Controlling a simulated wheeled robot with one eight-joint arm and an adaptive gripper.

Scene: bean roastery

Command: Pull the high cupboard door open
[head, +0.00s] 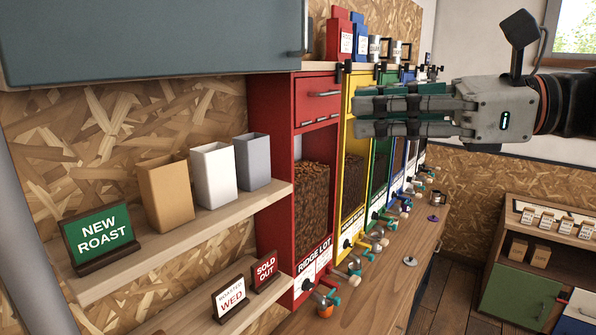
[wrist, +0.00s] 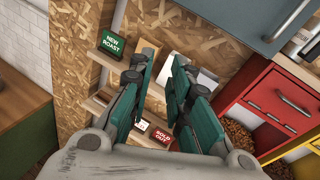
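The high cupboard (head: 150,42) is a blue-grey box at the top left of the head view, its door looking shut. My gripper (head: 358,116) points left in the head view, to the right of the handle and lower in the picture. In the wrist view my gripper (wrist: 160,65) has its green-padded fingers apart with nothing held. It does not touch the handle.
Below the cupboard, a wooden shelf (head: 270,195) holds tan, white and grey bags and a green NEW ROAST sign (head: 98,238). A row of coloured bean dispensers, the red one (head: 318,98) nearest, stands right of it. A low cabinet (head: 515,285) is at far right.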

